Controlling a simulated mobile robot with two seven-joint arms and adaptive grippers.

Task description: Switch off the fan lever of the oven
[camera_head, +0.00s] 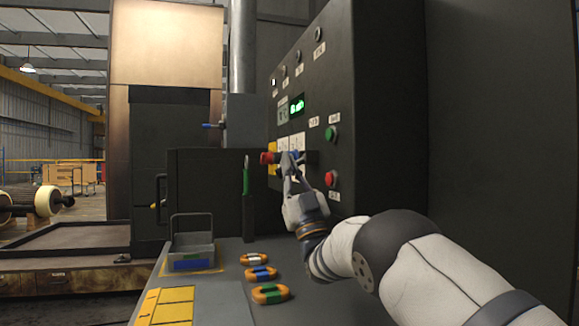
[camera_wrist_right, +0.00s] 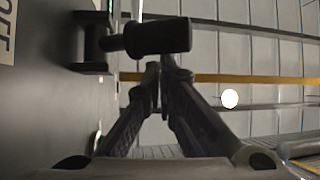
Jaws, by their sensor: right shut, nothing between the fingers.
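The oven's control panel (camera_head: 345,95) is a dark upright face at the middle right of the head view. A black lever (camera_wrist_right: 150,38) on a dark mount stands out from the panel in the right wrist view. Its label cannot be read, so I cannot tell for sure that it is the fan lever. My right gripper (camera_head: 290,164) is in front of the panel, partly covering the controls there. In the right wrist view its fingertips (camera_wrist_right: 163,68) are together and empty, just below the lever in the picture. Contact with the lever cannot be made out. My left gripper is not in view.
A red knob (camera_head: 267,158) on yellow sits left of my right gripper. A green button (camera_head: 331,133) and a red button (camera_head: 331,179) are to its right. Below, the table holds a grey tray (camera_head: 192,244) and several orange rings, including a green-marked one (camera_head: 270,294).

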